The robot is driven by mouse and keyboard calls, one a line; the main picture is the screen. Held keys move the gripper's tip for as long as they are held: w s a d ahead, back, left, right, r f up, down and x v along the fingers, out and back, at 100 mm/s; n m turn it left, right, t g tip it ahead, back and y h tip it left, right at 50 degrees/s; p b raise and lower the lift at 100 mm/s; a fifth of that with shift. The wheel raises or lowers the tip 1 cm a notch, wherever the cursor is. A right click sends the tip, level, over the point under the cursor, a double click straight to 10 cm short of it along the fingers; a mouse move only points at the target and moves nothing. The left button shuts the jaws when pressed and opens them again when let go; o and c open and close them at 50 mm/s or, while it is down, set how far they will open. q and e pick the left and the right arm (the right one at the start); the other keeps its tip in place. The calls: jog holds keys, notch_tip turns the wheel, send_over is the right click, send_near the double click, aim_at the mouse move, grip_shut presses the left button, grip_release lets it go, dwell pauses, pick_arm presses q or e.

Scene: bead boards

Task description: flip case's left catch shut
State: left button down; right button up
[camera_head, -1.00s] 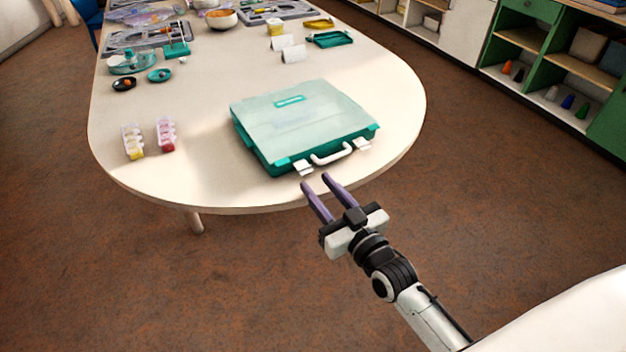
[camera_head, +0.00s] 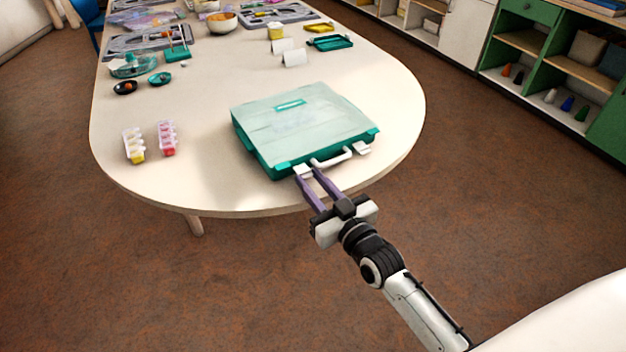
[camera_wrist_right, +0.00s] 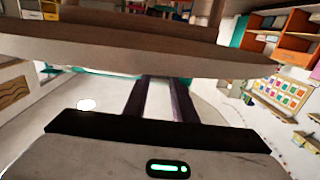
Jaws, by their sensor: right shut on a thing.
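The case (camera_head: 300,118) lies flat on the table, with a pale translucent lid and a teal base. The right catch (camera_head: 361,148) juts out from the front edge. In the right wrist view the fingers (camera_wrist_right: 160,85) reach toward a teal strip of the case; the catch is not clear there. My left gripper is out of view.
The white table (camera_head: 215,185) has its rounded near edge just below the case. Two small bead boxes, one yellow (camera_head: 135,146) and one pink (camera_head: 167,138), stand to the left. Dishes, trays and cards lie farther back. The table around the case is clear.

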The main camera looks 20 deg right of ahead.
jog(key=shift+w+r+g+p, duration=0.2)
jog(key=shift+r+g+p, duration=1.55)
jog(key=shift+p, duration=4.05)
jog(key=shift+w+a+f+g, duration=0.1)
jog(key=shift+f+g, duration=0.2)
jog(key=shift+g, duration=0.15)
jog(key=shift+f+g, duration=0.1)
jog(key=shift+g, duration=0.5)
jog(key=o, duration=0.8)
jog(key=shift+h, duration=0.3)
jog(key=v, duration=1)
